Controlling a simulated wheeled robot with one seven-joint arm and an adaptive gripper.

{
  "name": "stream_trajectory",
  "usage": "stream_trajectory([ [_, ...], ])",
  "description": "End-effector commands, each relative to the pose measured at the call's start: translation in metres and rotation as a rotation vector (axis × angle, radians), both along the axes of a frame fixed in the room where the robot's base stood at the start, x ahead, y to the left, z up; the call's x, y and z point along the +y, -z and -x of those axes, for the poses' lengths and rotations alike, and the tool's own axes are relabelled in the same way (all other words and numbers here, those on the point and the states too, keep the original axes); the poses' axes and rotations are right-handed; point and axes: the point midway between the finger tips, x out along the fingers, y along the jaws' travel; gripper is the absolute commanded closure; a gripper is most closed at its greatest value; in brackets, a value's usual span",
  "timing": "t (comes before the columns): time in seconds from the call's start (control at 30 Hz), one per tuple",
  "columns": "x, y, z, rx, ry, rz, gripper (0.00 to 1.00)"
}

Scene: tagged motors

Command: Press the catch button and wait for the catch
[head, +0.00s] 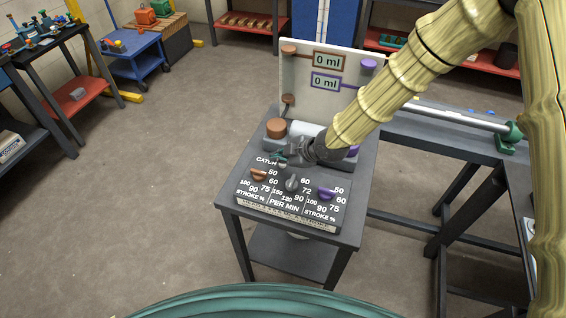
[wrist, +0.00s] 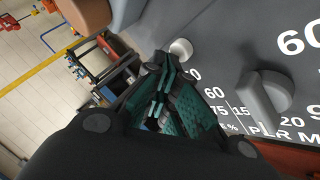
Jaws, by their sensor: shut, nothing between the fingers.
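The grey machine with the dial panel (head: 290,208) stands on a small dark table. The CATCH label (head: 266,161) is at its upper left. A round whitish button (wrist: 181,49) shows in the wrist view just beyond my fingertips. In the head view my gripper covers the spot beside the label. My gripper (head: 279,157) is shut and empty, low over the panel. In the wrist view its teal-padded fingers (wrist: 163,65) end close to the button; I cannot tell whether they touch it. The brown display (head: 327,60) and the purple display (head: 325,82) both read 0 ml.
An orange knob (head: 258,174), a grey knob (head: 291,184) and a purple knob (head: 326,193) stand on the panel close to my gripper. A brown cylinder (head: 276,128) rises behind it. A bench with a long rod (head: 455,115) is to the right.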

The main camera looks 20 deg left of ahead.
Motion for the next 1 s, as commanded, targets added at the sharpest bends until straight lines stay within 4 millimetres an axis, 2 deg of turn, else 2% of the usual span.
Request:
stream_trajectory([
  [0.67,0.000,0.005,0.000,0.000,0.000,0.000,1.00],
  [1.0,0.000,-0.005,0.000,0.000,0.000,0.000,1.00],
])
